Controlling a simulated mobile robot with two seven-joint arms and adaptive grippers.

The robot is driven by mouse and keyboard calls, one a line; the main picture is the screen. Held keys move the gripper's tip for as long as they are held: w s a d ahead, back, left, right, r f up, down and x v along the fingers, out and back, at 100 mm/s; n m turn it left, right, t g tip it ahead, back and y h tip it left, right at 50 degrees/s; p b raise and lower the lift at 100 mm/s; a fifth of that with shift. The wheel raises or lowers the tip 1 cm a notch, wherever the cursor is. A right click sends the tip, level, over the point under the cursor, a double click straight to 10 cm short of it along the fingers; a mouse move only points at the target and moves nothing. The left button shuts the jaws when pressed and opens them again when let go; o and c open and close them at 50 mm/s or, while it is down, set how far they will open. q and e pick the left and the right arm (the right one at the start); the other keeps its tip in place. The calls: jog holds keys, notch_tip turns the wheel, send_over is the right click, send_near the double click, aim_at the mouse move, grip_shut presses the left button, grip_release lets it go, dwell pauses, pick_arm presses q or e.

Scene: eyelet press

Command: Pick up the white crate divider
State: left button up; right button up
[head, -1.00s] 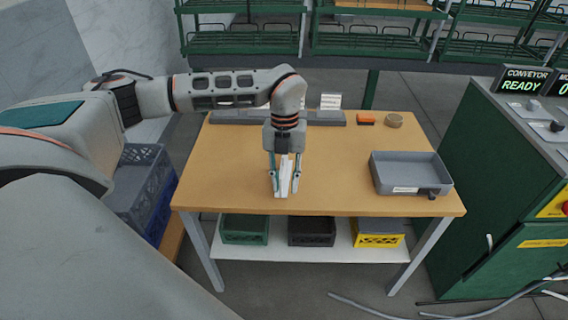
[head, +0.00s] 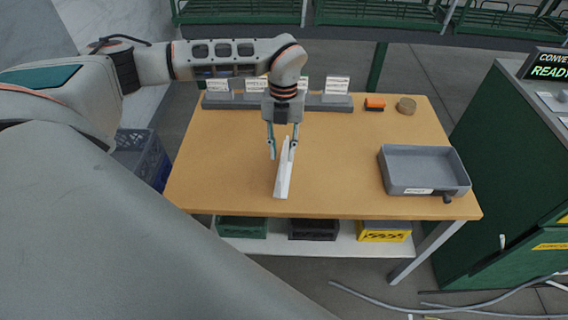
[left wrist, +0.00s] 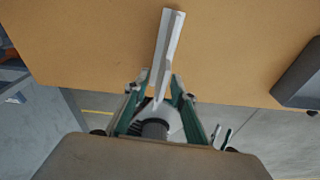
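The white crate divider (head: 284,172) is a thin, long white piece near the front middle of the wooden table (head: 230,170). My left gripper (head: 282,155) points down over its far part, with its fingers spread on either side. A gap shows between the left finger and the divider; the right finger is very close to it, and I cannot tell if they touch. In the left wrist view the divider (left wrist: 168,45) runs out from between the open fingers (left wrist: 160,84). My right gripper is not in view.
A grey tray (head: 427,189) stands at the table's right. An orange block (head: 375,104) and a round tan piece (head: 407,105) lie at the back, beside a grey rack with white labels (head: 337,86). Crates sit on the lower shelf (head: 270,243). A green machine (head: 510,170) stands at right.

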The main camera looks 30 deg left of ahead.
pick_arm(q)
jog(key=shift+s+d+f, duration=0.1)
jog(key=shift+d+f, duration=0.1)
jog(key=shift+f, duration=1.15)
jog(key=shift+s+d+f, duration=0.1)
jog(key=shift+d+f, duration=0.05)
jog(key=shift+f, duration=1.2)
grip_shut()
